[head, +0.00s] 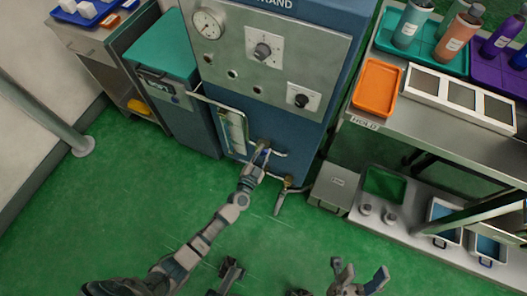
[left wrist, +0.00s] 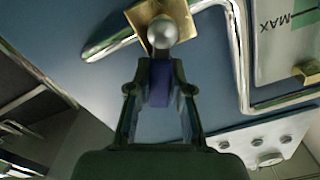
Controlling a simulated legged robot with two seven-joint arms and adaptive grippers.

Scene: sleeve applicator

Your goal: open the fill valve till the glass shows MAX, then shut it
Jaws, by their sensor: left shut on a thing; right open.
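The fill valve shows in the left wrist view as a brass body (left wrist: 160,22) with a steel ball end and a blue lever (left wrist: 159,84). My left gripper (head: 261,154) is at this valve on the machine's lower front, its fingers shut around the blue lever. The sight glass (head: 234,132) is an upright panel left of the valve. In the left wrist view, part of the glass (left wrist: 284,50) shows the word MAX beside a green mark; I cannot tell the liquid level. My right gripper (head: 357,277) is open and empty, low in the head view, away from the machine.
The machine's panel (head: 270,62) carries a gauge (head: 208,24) and knobs. A second valve with a hanging handle (head: 281,198) sits lower right of the gripped one. A grey box (head: 334,187) and a shelved bench (head: 440,133) stand right. Green floor is clear in front.

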